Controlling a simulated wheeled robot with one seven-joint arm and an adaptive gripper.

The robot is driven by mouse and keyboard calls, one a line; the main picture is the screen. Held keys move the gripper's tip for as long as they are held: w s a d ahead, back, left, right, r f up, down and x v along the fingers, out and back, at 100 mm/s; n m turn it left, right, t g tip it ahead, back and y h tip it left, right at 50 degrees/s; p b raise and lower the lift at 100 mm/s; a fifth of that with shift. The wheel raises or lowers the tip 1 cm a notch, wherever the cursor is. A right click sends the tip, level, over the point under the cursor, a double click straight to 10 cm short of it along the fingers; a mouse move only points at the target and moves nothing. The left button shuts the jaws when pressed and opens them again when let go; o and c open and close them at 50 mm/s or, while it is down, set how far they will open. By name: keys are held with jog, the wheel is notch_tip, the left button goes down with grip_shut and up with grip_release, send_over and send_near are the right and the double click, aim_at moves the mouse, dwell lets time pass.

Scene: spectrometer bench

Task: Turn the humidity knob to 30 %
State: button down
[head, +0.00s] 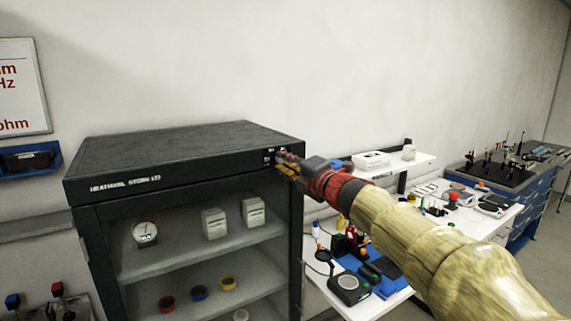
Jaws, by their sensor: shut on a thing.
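A dark dry-storage cabinet (200,160) with a glass front stands left of the middle. The humidity knob is at the right end of the cabinet's top front panel, hidden behind my gripper's fingers. My gripper (284,158) reaches in from the right and is shut at that spot, on what appears to be the knob. Small light markings (268,155) show on the panel just left of the fingers. They are too small to read, so I cannot tell the knob's setting.
Inside the cabinet are a round dial gauge (145,233), white boxes (214,223) and coloured rolls (199,292) on shelves. A white bench (378,304) with tools and a wall shelf (413,160) stand to the right, under and behind my arm. A blue wall bin (29,160) hangs at the left.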

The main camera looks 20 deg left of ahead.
jog(key=shift+f, duration=0.25)
jog(key=c, duration=2.1)
grip_release()
jog(key=shift+c, duration=0.2)
jog(key=o, duration=0.5)
jog(key=shift+r, duration=0.2)
jog(key=shift+c, duration=0.2)
jog(key=v, duration=1.2)
